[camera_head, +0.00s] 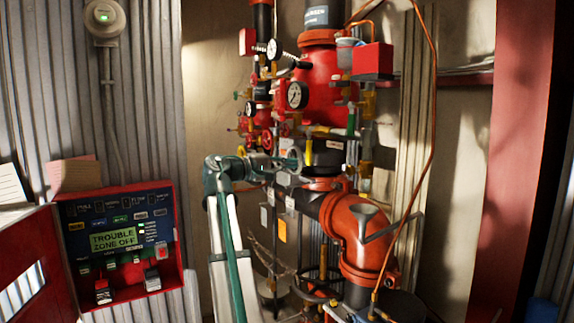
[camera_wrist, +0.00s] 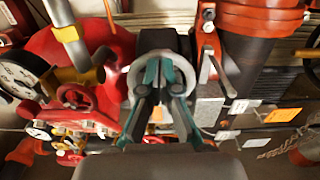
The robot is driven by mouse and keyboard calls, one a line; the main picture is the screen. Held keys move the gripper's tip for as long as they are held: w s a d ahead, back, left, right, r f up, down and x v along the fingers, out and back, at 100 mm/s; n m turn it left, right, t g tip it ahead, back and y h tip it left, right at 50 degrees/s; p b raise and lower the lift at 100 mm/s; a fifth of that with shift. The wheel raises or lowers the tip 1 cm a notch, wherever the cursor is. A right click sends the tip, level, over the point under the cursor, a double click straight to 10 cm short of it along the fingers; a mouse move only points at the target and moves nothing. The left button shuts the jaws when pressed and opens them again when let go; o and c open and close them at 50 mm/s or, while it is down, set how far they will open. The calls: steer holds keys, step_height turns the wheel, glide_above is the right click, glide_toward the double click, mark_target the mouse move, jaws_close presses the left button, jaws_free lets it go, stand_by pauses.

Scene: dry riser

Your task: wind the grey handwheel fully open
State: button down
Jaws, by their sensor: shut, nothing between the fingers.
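In the wrist view, my gripper (camera_wrist: 160,70) reaches up the middle with its teal-and-dark fingers drawn together and nothing between them. A grey curved rim, which looks like the grey handwheel (camera_wrist: 188,75), arches around the fingertips; my fingers hide much of it. I cannot tell whether the fingers touch it or how far it is turned. In the head view, my gripper (camera_head: 288,160) is at the pipework, just below the large red valve body (camera_head: 322,75). The handwheel is hard to make out there behind the gripper.
Pressure gauges (camera_head: 297,95) and a red handwheel (camera_wrist: 75,100) crowd the left of my gripper. A red elbow pipe (camera_head: 362,235) with a funnel (camera_head: 368,212) lies below right. A control panel (camera_head: 120,240) reading "TROUBLE ZONE OFF" stands at lower left.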

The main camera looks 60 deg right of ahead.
steer(key=shift+s+d, duration=0.3)
steer(key=shift+d, duration=0.3)
stand_by(0.3)
